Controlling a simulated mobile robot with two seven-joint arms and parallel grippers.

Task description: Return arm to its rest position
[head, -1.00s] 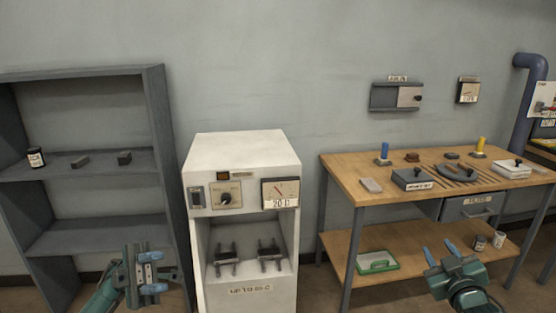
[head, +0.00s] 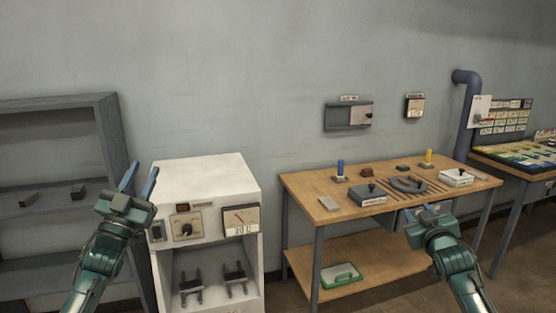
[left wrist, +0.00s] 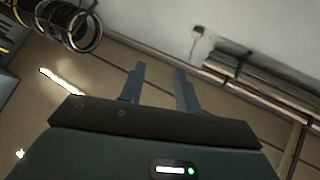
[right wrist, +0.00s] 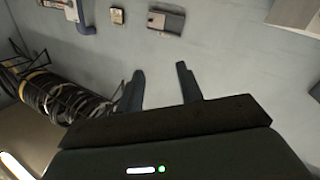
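My left gripper (head: 143,168) is raised in front of the left side of the white cabinet, fingers pointing up. It is open and empty; the left wrist view shows its two fingers (left wrist: 157,72) apart with nothing between them. My right gripper (head: 430,208) is in front of the wooden workbench (head: 322,210), pointing up and towards it. The right wrist view shows its fingers (right wrist: 160,75) apart and empty. Neither gripper appears to touch anything.
The white cabinet (head: 204,172) has a dial, a gauge and two dark fixtures in its open bay. A grey shelf (head: 108,135) stands left. The workbench carries several tools and blocks, with a green tray (head: 341,275) below. A blue pipe (head: 467,110) and another table (head: 520,173) are at right.

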